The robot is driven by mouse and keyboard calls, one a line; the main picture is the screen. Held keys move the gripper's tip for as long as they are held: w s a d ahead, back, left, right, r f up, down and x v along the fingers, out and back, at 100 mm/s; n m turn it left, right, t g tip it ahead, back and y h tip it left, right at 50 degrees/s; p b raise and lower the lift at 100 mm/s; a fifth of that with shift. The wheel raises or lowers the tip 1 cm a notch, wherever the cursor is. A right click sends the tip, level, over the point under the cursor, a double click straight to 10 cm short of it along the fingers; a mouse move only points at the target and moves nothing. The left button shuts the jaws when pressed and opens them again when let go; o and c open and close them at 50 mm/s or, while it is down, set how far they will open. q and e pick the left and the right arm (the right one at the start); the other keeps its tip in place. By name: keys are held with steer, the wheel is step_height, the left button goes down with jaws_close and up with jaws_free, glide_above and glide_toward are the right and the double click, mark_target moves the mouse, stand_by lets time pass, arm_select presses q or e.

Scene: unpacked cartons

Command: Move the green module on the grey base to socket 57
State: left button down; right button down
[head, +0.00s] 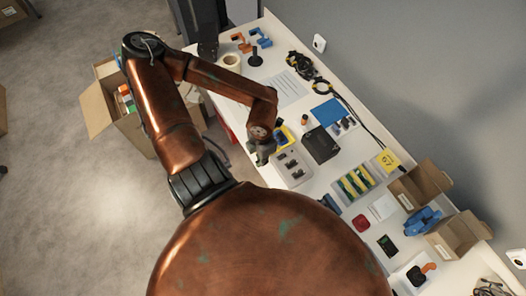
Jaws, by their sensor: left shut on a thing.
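My left gripper (262,156) points down at the left edge of the grey base (300,178) on the white table. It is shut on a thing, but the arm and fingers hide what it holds. Several small dark parts stand on the grey base, and I can make out no green module on it. A tray (372,189) to the right of the base holds several yellow-green pieces in a row. A yellow label (388,160) by the back edge bears a number too small to read surely. My right gripper is not in view.
A black box (321,145) stands just behind the grey base, with a blue panel (327,112) beyond it. Black cables (301,65) lie along the back edge. Open cartons (420,184) crowd the right end. Another carton (98,112) stands on the floor left of the table.

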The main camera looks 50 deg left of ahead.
arm_select(q)
steer(key=w+d+f+b, duration=0.2)
steer(key=w+d+f, duration=0.15)
steer(key=w, duration=0.35)
steer(key=w+d+f+b, duration=0.2)
steer(key=w+d+f, duration=0.1)
steer(key=w+d, duration=0.25)
steer(key=shift+w+f+b, duration=0.15)
steer(key=shift+f+b, duration=0.8)
steer(key=shift+f, duration=0.35)
steer(key=shift+w+f+b, duration=0.15)
steer(key=shift+f+b, duration=0.75)
steer(key=shift+f, duration=0.4)
steer(key=shift+f+b, duration=0.4)
steer(key=shift+b, duration=0.15)
stand_by(0.5)
steer(key=shift+f+b, duration=0.25)
steer(key=shift+b, duration=0.05)
steer(key=c, duration=2)
jaws_free()
